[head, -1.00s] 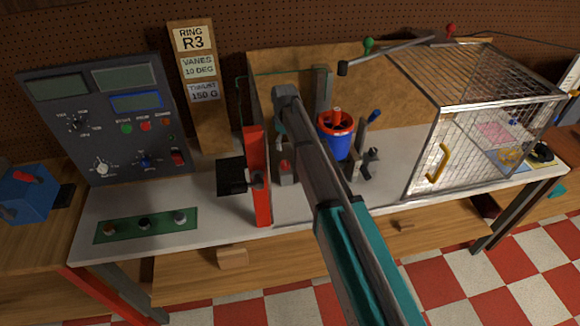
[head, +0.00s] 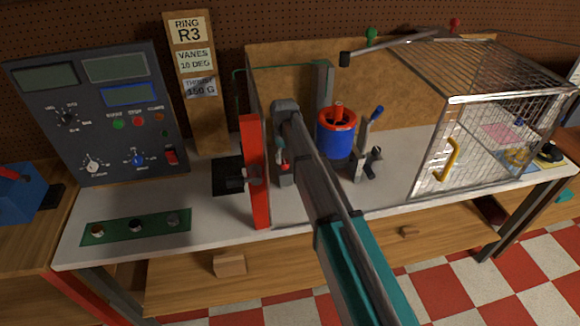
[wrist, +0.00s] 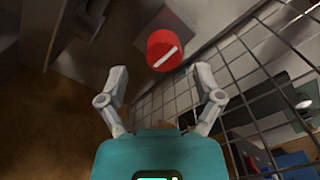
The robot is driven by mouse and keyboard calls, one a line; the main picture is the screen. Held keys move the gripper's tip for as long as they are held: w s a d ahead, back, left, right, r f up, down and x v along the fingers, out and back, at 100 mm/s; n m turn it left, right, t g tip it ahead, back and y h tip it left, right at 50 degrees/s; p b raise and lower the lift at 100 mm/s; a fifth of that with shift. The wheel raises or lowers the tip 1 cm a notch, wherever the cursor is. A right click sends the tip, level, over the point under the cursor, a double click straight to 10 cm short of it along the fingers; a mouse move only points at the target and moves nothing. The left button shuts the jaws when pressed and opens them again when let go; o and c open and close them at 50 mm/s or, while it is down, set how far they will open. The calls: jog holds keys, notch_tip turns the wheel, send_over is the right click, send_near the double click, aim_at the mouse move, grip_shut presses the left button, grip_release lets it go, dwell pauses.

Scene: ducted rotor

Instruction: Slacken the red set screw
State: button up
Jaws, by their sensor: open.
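The red set screw (wrist: 163,50) shows in the wrist view as a red round head with a pale slot. It lies just beyond and between the two fingertips of my gripper (wrist: 161,74), which is open with a finger to each side. No finger visibly touches the screw. In the head view, my gripper (head: 281,156) hangs from the arm's end just above a grey block (head: 286,180) with a small red top, beside the red upright. My arm partly covers this area, and the fingers are too small to judge there.
A red upright plate (head: 254,172) stands close to the left of my gripper. A blue cup with a red ring (head: 337,130) and a dark clamp (head: 368,165) stand to the right. A wire-mesh cage (head: 490,140) is farther right. The control panel (head: 100,115) is at left.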

jog(key=shift+f+b, duration=1.15)
jog(key=shift+f, duration=0.35)
